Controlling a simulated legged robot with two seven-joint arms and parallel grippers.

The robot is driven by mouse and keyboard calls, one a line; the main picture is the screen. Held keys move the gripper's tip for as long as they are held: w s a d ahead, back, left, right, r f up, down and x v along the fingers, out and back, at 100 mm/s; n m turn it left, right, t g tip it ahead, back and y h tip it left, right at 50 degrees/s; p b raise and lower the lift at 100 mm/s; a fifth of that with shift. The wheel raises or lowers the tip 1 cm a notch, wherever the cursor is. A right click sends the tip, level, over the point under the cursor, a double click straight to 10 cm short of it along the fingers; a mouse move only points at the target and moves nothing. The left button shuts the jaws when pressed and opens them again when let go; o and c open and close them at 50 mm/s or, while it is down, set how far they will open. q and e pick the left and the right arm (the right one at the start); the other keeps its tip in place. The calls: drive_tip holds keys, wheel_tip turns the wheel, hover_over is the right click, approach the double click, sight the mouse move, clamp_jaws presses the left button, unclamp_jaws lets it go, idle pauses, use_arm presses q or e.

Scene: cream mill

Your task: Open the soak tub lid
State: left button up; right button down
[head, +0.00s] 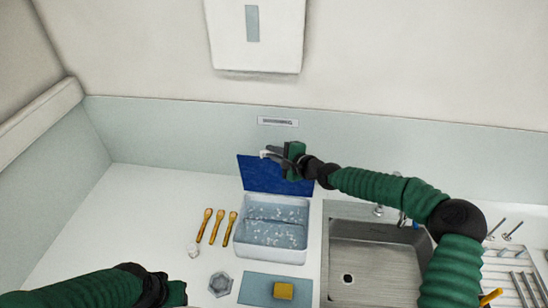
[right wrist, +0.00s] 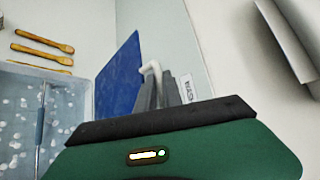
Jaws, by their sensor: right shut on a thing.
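My right gripper (head: 270,154) is at the lid's top edge, shut on a small white handle. In the right wrist view the white handle (right wrist: 151,70) is between the fingers, with the blue lid (right wrist: 120,78) beside it and the open tub (right wrist: 40,115) at the left. My left gripper (head: 175,292) is low at the picture's bottom; its fingertips are unclear.
Several wooden-handled tools (head: 217,226) lie left of the tub. A steel sink (head: 375,262) and a rack (head: 515,270) are at right.

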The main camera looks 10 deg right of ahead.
drive_tip(key=shift+w+f, duration=0.2)
use_arm(q)
drive_tip(key=shift+w+a+f, duration=0.1)
drive_tip(key=shift+w, duration=0.2)
use_arm(e)
drive_tip(key=shift+w+d, duration=0.1)
drive_tip(key=c, duration=1.5)
unclamp_jaws()
